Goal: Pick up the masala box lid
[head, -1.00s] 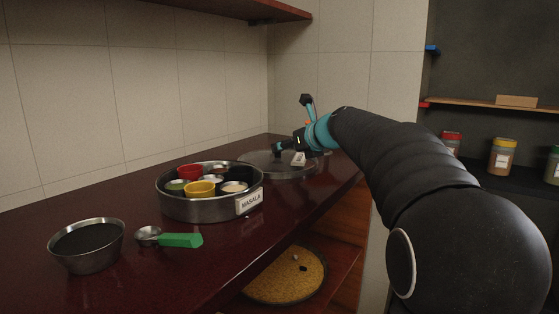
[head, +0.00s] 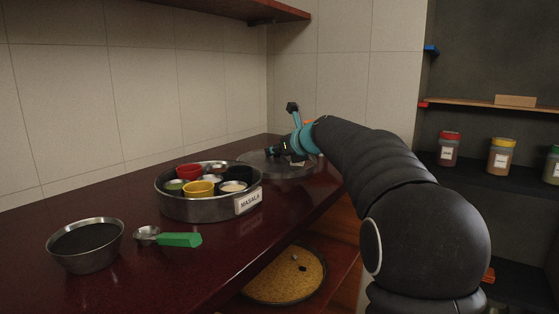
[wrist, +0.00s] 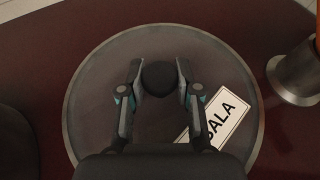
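The masala box lid (head: 255,160) is a round, see-through disc with a rim, on the dark red counter behind the masala box. The wrist view shows the lid (wrist: 100,110) nearly whole, with a dark round knob (wrist: 159,78) at its middle and a white label (wrist: 222,117) partly hidden by my gripper. In the head view my gripper (head: 288,152) is low over the lid. The open steel masala box (head: 200,208) holds several small coloured cups.
A steel bowl (head: 85,248) and a green-handled scoop (head: 180,240) lie at the front left. A metal cylinder (wrist: 296,76) stands close to the lid's right in the wrist view. A tiled wall (head: 150,90) backs the counter; jars (head: 500,155) stand on a shelf at right.

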